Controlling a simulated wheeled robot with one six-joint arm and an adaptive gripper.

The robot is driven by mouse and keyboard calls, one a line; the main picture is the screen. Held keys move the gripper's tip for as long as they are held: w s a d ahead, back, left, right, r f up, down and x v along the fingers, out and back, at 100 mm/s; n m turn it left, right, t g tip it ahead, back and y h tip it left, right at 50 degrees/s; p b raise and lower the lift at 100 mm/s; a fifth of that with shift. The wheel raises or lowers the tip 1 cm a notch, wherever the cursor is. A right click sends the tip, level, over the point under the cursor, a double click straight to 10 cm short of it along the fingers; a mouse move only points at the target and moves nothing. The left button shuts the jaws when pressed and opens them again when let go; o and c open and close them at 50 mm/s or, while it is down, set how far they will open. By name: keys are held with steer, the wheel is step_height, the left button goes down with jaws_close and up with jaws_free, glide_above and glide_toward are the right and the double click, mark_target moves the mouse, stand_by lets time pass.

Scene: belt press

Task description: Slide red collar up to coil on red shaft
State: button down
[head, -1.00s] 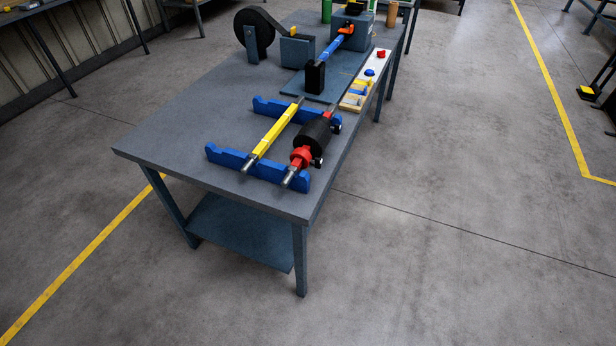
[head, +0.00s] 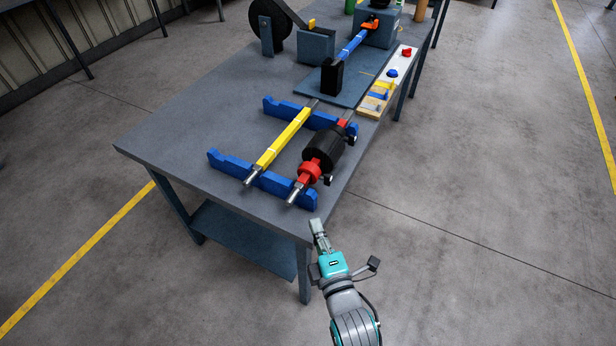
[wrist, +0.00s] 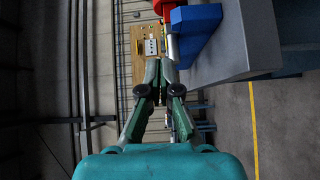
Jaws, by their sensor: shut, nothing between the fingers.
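The red shaft (head: 302,181) rests across two blue notched rails, its grey end toward the table's near edge. The red collar (head: 309,172) is around the shaft, on the near side of the black coil (head: 323,148). Whether collar and coil touch is hard to tell. My gripper (head: 316,224) is shut and empty, just off the near right table corner and apart from the shaft. In the wrist view my gripper's fingertips (wrist: 160,66) meet below the shaft's grey end (wrist: 172,48) in the picture, with a piece of red (wrist: 168,4) at the top edge.
The blue near rail (head: 262,180) also shows in the wrist view (wrist: 196,30). A yellow shaft (head: 282,140) lies left of the red one. Dark knobs (head: 327,180) sit on the right side. Farther back stand a black post (head: 332,76) and a parts strip (head: 391,75). The floor right of the table is clear.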

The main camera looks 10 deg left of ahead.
steer(key=w+a, duration=0.1)
steer(key=a, duration=0.1)
glide_toward(306, 178)
steer(key=w+a+r, duration=0.2)
steer(key=w+a, duration=0.2)
steer(key=a, duration=0.1)
steer(key=shift+w+d+f+n, duration=0.1)
steer(key=shift+w+d+n, duration=0.1)
steer(key=shift+w, duration=0.3)
steer(key=shift+w+d+f+n, duration=0.1)
steer(key=shift+w+d+n, duration=0.1)
steer(key=shift+w, duration=0.25)
steer(key=shift+w+d, duration=0.2)
steer(key=shift+w, duration=0.65)
